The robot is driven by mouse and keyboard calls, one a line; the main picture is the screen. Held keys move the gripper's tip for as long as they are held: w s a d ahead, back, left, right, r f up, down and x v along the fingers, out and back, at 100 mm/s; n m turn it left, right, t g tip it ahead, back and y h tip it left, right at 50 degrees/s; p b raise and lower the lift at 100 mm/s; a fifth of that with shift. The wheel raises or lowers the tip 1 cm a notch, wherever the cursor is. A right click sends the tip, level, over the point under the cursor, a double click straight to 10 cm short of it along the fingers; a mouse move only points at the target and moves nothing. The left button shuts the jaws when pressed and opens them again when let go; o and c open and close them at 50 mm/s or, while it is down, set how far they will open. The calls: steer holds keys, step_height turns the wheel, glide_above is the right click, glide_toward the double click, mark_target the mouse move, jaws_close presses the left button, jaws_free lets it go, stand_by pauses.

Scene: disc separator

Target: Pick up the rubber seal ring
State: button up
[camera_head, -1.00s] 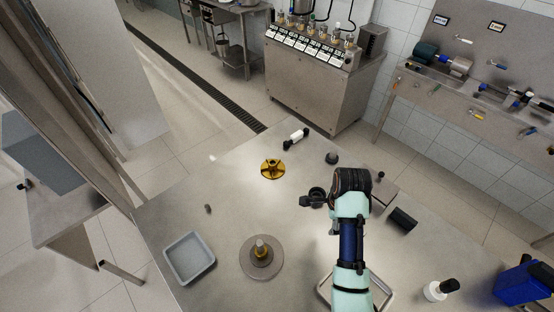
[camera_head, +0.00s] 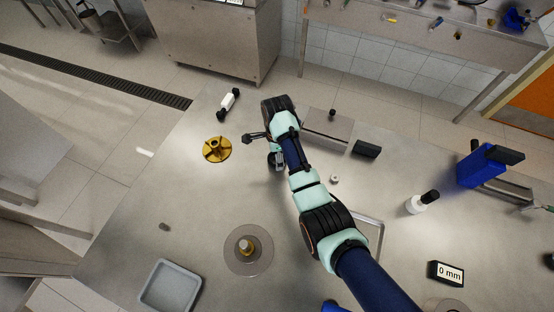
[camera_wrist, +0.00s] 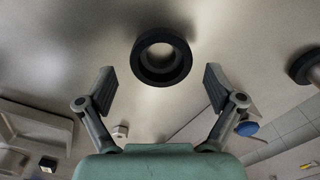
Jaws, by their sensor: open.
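The black rubber seal ring (camera_wrist: 140,60) lies flat on the metal table in the wrist view, its hole facing the camera. My gripper (camera_wrist: 160,82) is open and empty, with one finger to each side of the ring and the ring just beyond the fingertips, apart from them. In the head view my gripper (camera_head: 262,150) is over the middle of the table, and my arm hides most of what is beneath it.
A yellow flanged part (camera_head: 217,150) and a white-and-black cylinder (camera_head: 229,103) lie to the left. A disc with a brass hub (camera_head: 248,264) and a grey tray (camera_head: 170,288) are nearer. A black block (camera_head: 367,149), a white bottle (camera_head: 416,204) and a blue device (camera_head: 482,166) stand right.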

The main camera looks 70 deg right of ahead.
steer(key=shift+f, duration=0.95)
steer(key=c, duration=1.2)
steer(key=shift+r, duration=0.1)
